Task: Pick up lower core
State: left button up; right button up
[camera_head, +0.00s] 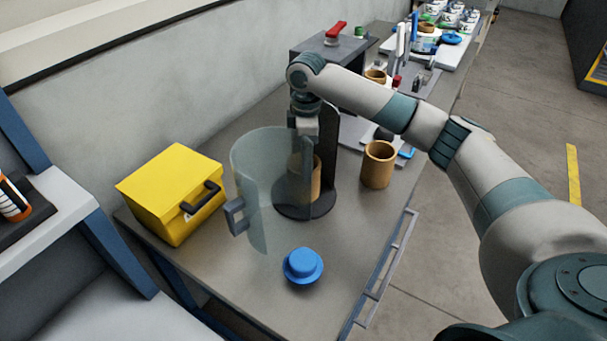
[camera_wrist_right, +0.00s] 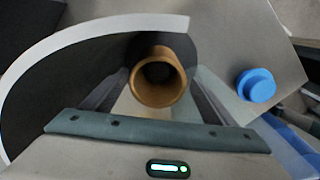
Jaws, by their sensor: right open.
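A brown cardboard core (camera_head: 316,178) stands upright on the round dark base (camera_head: 303,205) of a holder, partly behind a clear curved guard (camera_head: 262,180). My right gripper (camera_head: 304,142) points down above this core, with its fingers partly hidden by the guard. In the right wrist view, the core's (camera_wrist_right: 158,92) open end shows between the two fingers of the open right gripper (camera_wrist_right: 156,88). I cannot tell whether the fingers touch it. A second brown core (camera_head: 378,166) stands on the table to the right of the holder. My left gripper is not in view.
A blue cap (camera_head: 303,266) lies on the table in front of the holder; it also shows in the right wrist view (camera_wrist_right: 256,85). A yellow box (camera_head: 175,190) stands at left. A rail (camera_head: 385,270) runs along the table's right edge. Several small items crowd the back.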

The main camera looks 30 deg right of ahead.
jog(key=shift+f, duration=1.35)
jog(key=shift+p, duration=0.3)
jog(key=shift+w+a+f+p, duration=0.1)
jog(key=shift+f+p, duration=0.4)
jog(key=shift+f, duration=0.2)
notch_tip(320, 180, down, 2)
jog(key=shift+w+a+f+p, duration=0.1)
jog(key=shift+f+p, duration=0.05)
jog(key=shift+p, duration=0.35)
jog(key=shift+f, duration=0.75)
jog(key=shift+c, duration=0.3)
jog(key=c, duration=0.8)
